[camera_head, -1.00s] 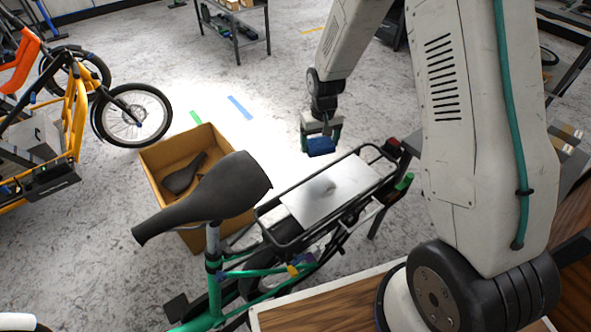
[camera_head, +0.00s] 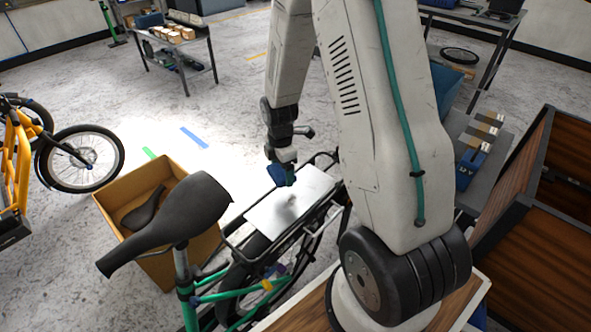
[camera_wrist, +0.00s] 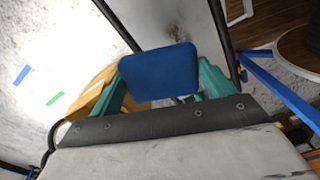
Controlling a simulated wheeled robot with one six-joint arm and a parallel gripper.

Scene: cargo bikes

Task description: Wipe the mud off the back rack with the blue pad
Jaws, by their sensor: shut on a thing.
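My gripper (camera_head: 281,167) is shut on the blue pad (camera_head: 283,177). In the wrist view the pad (camera_wrist: 160,73) sits between the two teal fingers, its flat face toward the camera. The back rack (camera_head: 262,214) of the bike is a black tube frame with a pale flat plate. A small grey mud smudge (camera_head: 292,199) shows near the plate's middle. The pad overlaps the plate's far-left edge in the head view; I cannot tell if it touches.
The bike's black saddle (camera_head: 172,218) rises left of the rack. A cardboard box (camera_head: 172,268) holding another saddle stands on the floor behind it. A grey bench (camera_head: 482,168) with small blocks and a wooden cargo box (camera_head: 545,225) stand at right. Floor beyond the rack is open.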

